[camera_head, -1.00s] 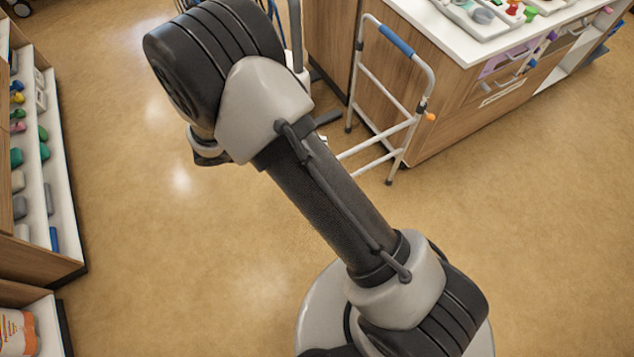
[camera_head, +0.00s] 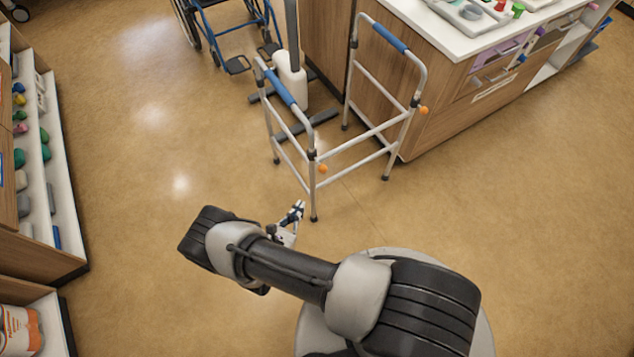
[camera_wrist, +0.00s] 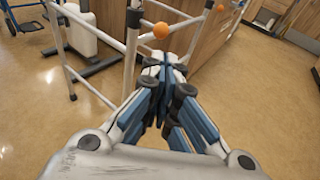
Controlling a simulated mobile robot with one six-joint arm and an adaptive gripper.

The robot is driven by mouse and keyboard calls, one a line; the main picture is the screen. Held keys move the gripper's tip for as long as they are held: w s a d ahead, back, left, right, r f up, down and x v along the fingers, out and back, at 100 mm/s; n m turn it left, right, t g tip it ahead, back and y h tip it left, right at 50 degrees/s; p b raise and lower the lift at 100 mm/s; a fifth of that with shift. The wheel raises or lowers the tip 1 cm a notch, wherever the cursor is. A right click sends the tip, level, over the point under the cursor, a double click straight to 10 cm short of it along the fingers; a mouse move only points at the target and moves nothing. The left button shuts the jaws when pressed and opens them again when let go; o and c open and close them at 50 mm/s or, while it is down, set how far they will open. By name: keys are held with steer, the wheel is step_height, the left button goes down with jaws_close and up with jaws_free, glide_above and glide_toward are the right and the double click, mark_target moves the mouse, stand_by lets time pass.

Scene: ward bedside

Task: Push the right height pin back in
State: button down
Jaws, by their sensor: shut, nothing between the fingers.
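A grey walker frame (camera_head: 360,148) with blue handgrips stands on the floor. One orange height pin (camera_head: 323,169) is on its nearer left leg; a second orange pin (camera_head: 424,110) is on its right side. In the wrist view a large orange pin (camera_wrist: 161,30) sits just beyond my fingertips, slightly left and above, and a smaller orange pin (camera_wrist: 220,8) shows farther back. My gripper (camera_head: 298,206) is shut and empty, low beside the walker's nearer left leg. It fills the middle of the wrist view (camera_wrist: 165,64). I cannot tell how far either pin sticks out.
A wooden cabinet with a white top (camera_head: 450,40) stands right behind the walker. Shelves (camera_head: 55,190) line the left. The floor left of the walker is clear.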

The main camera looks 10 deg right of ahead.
steer(key=shift+f, duration=0.1)
stand_by(0.3)
steer(key=b+x, duration=0.3)
steer(key=x, duration=1.1)
steer(key=shift+w+a, duration=0.1)
steer(key=shift+w, duration=0.05)
steer(key=w+a+v, duration=0.1)
steer(key=v, duration=1.2)
stand_by(0.5)
